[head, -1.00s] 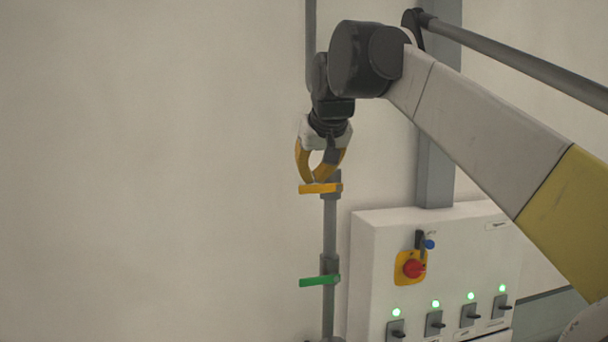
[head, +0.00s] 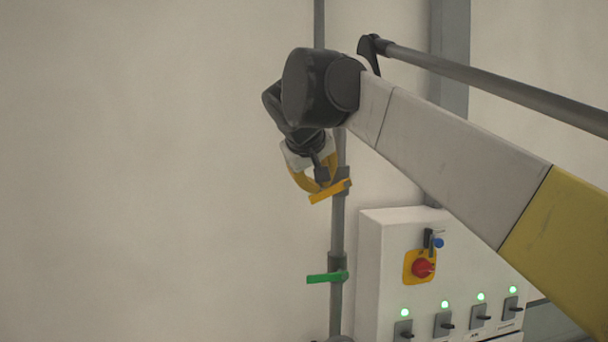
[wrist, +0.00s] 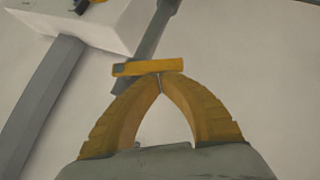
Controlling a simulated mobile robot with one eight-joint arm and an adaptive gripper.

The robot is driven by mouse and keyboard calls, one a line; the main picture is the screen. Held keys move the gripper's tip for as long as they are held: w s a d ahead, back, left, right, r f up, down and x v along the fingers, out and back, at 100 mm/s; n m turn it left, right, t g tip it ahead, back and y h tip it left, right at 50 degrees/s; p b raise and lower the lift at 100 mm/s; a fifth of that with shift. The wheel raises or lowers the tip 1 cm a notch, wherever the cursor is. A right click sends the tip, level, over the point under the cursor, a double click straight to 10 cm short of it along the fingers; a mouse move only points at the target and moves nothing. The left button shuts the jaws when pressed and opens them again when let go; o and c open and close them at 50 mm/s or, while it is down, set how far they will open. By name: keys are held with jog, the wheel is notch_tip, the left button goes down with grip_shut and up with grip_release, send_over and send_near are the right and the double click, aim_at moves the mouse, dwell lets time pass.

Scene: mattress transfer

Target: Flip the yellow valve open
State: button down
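The yellow valve (head: 330,191) has a flat handle on a grey vertical pipe. In the head view the handle slants, its left end lower than its right end at the pipe. My gripper (head: 318,190) is at the handle, with its yellow fingers arching towards it. In the wrist view the fingertips (wrist: 159,76) meet and the handle (wrist: 148,67) lies crosswise right at them. The tips seem to touch or nearly touch the handle's edge, and I see no part of it held between them. The wrist hides the upper part of the valve area in the head view.
A green-handled valve (head: 327,277) sits lower on the same pipe (head: 338,230). A white control box (head: 385,250) with a red knob (head: 423,268) and several switches stands to the right. The wall on the left is clear.

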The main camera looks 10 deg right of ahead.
notch_tip(320, 180, down, 2)
jog(key=shift+a+f+n+h+b, duration=0.1)
jog(key=shift+n+h+b, duration=0.6)
jog(key=shift+h+b, duration=0.25)
jog(key=f+n+h+b, duration=0.1)
jog(key=f+t+h+b, duration=0.1)
jog(key=b, duration=0.1)
jog(key=shift+d+n+h, duration=0.35)
jog(key=shift+d+n, duration=0.05)
jog(key=shift+d+f+n+t+h+b, duration=0.5)
jog(key=shift+n+h+b, duration=0.2)
jog(key=shift+h+b, duration=0.3)
jog(key=shift+d+f+n+t+h+b, duration=0.3)
jog(key=shift+d+n+t+h+b, duration=0.15)
jog(key=shift+n+b, duration=0.2)
jog(key=shift+d+f, duration=0.1)
jog(key=shift+d, duration=0.15)
jog(key=shift+d+b, duration=0.1)
jog(key=shift+b, duration=0.2)
